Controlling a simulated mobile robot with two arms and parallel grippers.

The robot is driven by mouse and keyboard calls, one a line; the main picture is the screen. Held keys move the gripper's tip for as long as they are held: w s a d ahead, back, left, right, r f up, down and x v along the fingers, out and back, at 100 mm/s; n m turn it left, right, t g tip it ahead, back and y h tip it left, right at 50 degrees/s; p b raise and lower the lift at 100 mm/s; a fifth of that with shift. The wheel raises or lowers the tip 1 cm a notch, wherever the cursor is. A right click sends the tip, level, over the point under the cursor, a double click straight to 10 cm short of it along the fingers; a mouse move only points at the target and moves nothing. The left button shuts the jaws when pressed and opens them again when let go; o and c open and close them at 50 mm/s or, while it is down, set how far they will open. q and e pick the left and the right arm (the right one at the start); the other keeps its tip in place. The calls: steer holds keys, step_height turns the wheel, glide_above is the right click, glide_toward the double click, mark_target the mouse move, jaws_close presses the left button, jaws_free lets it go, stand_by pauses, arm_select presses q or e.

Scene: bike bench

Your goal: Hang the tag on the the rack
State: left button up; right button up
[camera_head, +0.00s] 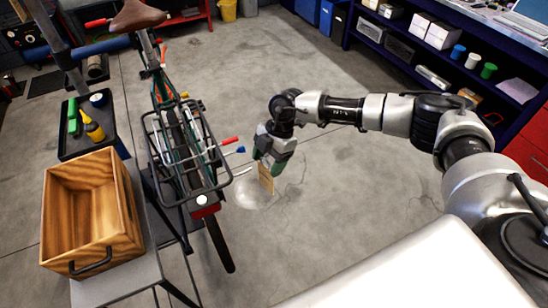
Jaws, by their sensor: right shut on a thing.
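My right gripper (268,161) is shut on a small tan tag (266,178), which hangs below the fingers over the floor. A dark wire rack (172,138) sits over the rear wheel of the bicycle, to the left of the gripper. The tag and the rack are apart, with a gap between them. How the fingers meet the tag's upper end is partly hidden by the gripper. My left gripper is not in view.
An open wooden box (128,235) stands on a bench at the left. A black tool tray (70,148) is behind it. Red and blue tool handles (229,141) stick out beside the rack. Shelves (400,45) line the back right. The floor between is clear.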

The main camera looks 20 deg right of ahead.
mark_target(245, 172)
steer(key=shift+s+a, duration=0.1)
steer(key=shift+a, duration=0.45)
steer(key=a+b, duration=0.1)
steer(key=a, duration=0.3)
steer(key=shift+f, duration=0.15)
steer(key=shift+a+f, duration=0.25)
steer(key=shift+a, duration=0.3)
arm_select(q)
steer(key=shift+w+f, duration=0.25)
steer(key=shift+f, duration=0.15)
arm_select(e)
steer(key=shift+a, duration=0.15)
steer(key=shift+f, duration=0.15)
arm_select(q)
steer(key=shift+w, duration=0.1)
arm_select(e)
steer(key=o, duration=1.2)
